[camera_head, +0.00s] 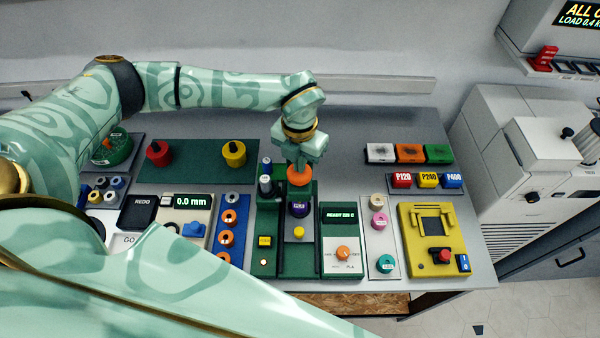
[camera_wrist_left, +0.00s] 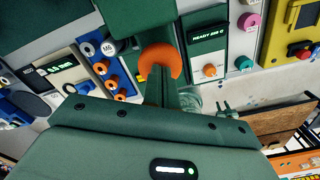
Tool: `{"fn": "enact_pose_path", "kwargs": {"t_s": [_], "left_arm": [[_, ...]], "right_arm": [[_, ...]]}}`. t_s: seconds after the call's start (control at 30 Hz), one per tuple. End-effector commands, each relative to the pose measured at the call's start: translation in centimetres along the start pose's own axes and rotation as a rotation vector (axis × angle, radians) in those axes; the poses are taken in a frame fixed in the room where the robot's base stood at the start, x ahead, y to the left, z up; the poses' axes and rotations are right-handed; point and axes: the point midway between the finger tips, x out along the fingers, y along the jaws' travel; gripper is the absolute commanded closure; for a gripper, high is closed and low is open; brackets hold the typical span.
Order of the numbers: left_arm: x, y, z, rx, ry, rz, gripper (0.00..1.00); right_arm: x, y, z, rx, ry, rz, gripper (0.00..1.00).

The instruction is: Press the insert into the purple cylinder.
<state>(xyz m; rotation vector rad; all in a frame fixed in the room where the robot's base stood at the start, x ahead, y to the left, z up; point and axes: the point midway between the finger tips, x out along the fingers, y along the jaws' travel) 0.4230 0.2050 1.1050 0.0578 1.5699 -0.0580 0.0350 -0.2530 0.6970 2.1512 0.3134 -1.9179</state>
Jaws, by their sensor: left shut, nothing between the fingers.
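The purple cylinder (camera_head: 298,209) stands upright in a green press-like fixture (camera_head: 267,210) in the head view. An orange round knob (camera_head: 300,177) is just above and behind it in the picture. My left gripper (camera_head: 300,163) points down at the knob with its fingers shut and nothing between them. In the left wrist view the orange knob (camera_wrist_left: 158,60) is right at the fingertips; I cannot tell whether they touch it. The insert cannot be made out, and the purple cylinder is hidden in the wrist view. My right gripper is out of view.
Right of the fixture is a heater box (camera_head: 342,240) reading "READY 220 C" with an orange dial. Left is a blue strip (camera_head: 232,217) with orange rings. Small cylinders (camera_head: 265,186) stand close to the gripper's left. A yellow device (camera_head: 432,240) stands further right.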

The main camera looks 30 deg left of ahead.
Motion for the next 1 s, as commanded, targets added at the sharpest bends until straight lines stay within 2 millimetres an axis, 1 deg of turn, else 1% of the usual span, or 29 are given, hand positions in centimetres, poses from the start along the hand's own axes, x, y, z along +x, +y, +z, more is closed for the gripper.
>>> {"fn": "enact_pose_path", "kwargs": {"t_s": [0.3, 1.0], "left_arm": [[1.1, 0.0, 0.0, 0.0, 0.001, 0.0, 1.0], [1.4, 0.0, -0.1, 0.0, 0.003, 0.0, 1.0]], "right_arm": [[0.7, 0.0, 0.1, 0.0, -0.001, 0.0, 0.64], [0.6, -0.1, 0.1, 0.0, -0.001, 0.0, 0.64]]}}
